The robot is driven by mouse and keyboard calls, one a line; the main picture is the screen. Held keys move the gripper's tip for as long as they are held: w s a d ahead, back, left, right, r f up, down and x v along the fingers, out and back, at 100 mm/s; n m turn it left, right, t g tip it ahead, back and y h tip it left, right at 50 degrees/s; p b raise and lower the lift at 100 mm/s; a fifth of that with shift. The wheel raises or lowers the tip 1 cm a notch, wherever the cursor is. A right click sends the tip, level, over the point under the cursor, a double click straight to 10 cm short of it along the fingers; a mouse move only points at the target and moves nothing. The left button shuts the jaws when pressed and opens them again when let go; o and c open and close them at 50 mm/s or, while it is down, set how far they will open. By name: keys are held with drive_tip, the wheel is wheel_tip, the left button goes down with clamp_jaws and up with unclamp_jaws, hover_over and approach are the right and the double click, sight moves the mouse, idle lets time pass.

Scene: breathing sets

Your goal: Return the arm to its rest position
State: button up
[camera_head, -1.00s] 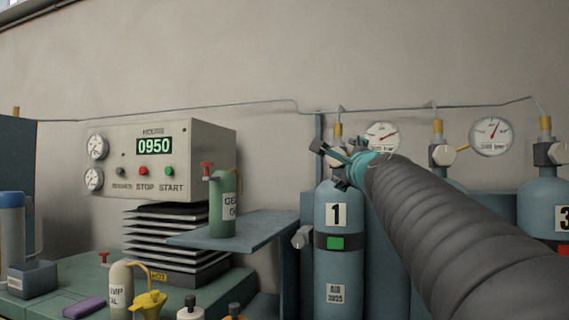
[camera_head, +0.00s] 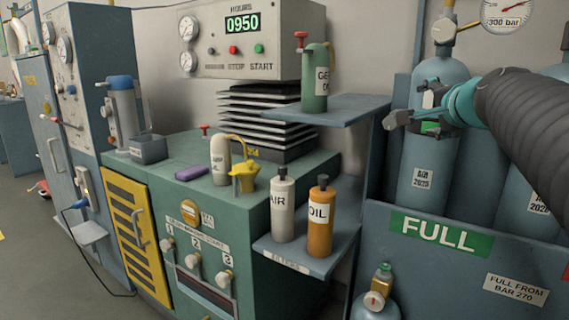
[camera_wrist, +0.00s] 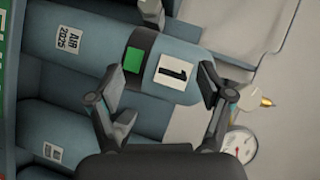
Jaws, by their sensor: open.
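My arm (camera_head: 520,115) comes in from the right side in the head view, dark and ribbed with a teal wrist. My gripper (camera_head: 410,106) is in front of a blue-grey cylinder (camera_head: 440,70) in the FULL rack. In the wrist view my gripper (camera_wrist: 155,95) has its two dark fingers spread with nothing held between them. Behind them lies the cylinder (camera_wrist: 165,90) with a label "1" and a green patch. Whether the fingers touch it I cannot tell.
The rack front (camera_head: 390,240) stands below my arm. To its left are a small shelf (camera_head: 335,110) with a green can (camera_head: 314,85), and a lower shelf (camera_head: 295,262) with an AIR bottle (camera_head: 282,210) and an OIL bottle (camera_head: 320,220). A green compressor bench (camera_head: 250,215) stands further left.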

drive_tip(key=s+a+f+n+g+y, duration=0.1)
drive_tip(key=s+a+f+n+g, duration=0.15)
drive_tip(key=f, duration=0.35)
drive_tip(key=s+a+f+n+g, duration=0.2)
drive_tip(key=s+f+n, duration=0.15)
drive_tip(key=f, duration=0.35)
drive_tip(key=s+a+f+n+g+y, duration=0.1)
drive_tip(key=s+a+f+n+g, duration=0.1)
drive_tip(key=s+a+f, duration=0.3)
drive_tip(key=s+a+f+n+g, duration=0.1)
drive_tip(key=s+f+n, duration=0.3)
drive_tip(key=s+f, duration=0.4)
drive_tip(key=s+a+f+n+g, duration=0.2)
drive_tip(key=s+a+f+n, duration=0.1)
drive_tip(key=s+f, duration=0.5)
drive_tip(key=shift+n+h, duration=0.3)
drive_tip(key=shift+n, duration=0.1)
drive_tip(key=shift+g, duration=0.25)
idle(1.0)
